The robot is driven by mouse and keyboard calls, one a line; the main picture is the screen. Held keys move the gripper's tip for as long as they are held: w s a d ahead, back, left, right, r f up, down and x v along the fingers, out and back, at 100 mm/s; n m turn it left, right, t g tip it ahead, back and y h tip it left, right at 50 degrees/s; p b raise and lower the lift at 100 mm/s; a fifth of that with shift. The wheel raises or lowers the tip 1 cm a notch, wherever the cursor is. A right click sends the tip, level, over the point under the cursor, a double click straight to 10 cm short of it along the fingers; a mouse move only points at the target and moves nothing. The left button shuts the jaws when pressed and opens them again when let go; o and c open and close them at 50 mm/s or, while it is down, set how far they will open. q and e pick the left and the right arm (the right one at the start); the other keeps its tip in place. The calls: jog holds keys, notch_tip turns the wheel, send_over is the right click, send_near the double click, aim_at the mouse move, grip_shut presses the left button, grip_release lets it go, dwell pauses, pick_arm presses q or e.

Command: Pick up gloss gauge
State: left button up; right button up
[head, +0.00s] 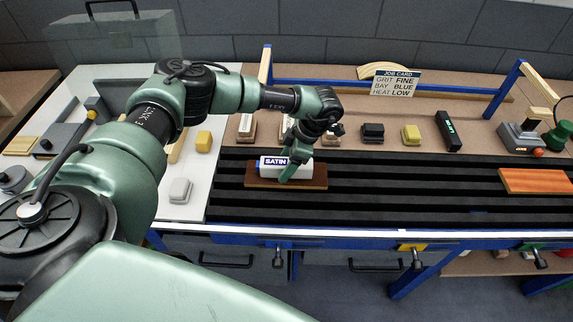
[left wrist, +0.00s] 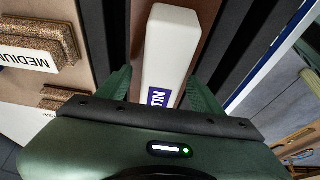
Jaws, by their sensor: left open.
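The gloss gauge is a white block with a blue SATIN label (head: 270,161). It lies on a brown board on the black slatted bed in the head view. In the left wrist view the white gauge (left wrist: 170,45) stretches away from me, its label end near my gripper. My left gripper (head: 292,170) is over the gauge, pointing down. In the left wrist view my left gripper (left wrist: 160,92) has its green fingers apart, one on each side of the gauge. I cannot tell if they touch it. My right gripper is not in view.
The brown board (head: 315,183) lies under the gauge. Behind it stand a black block (head: 372,132), a yellow block (head: 411,135) and a dark device (head: 448,131). A job card (head: 395,84) stands at the back. An orange-brown panel (head: 537,181) lies right. The slats between are bare.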

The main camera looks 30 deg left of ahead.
aim_at(287, 162)
pick_arm(q)
grip_shut()
notch_tip(287, 162, up, 20)
jog(key=b, duration=0.5)
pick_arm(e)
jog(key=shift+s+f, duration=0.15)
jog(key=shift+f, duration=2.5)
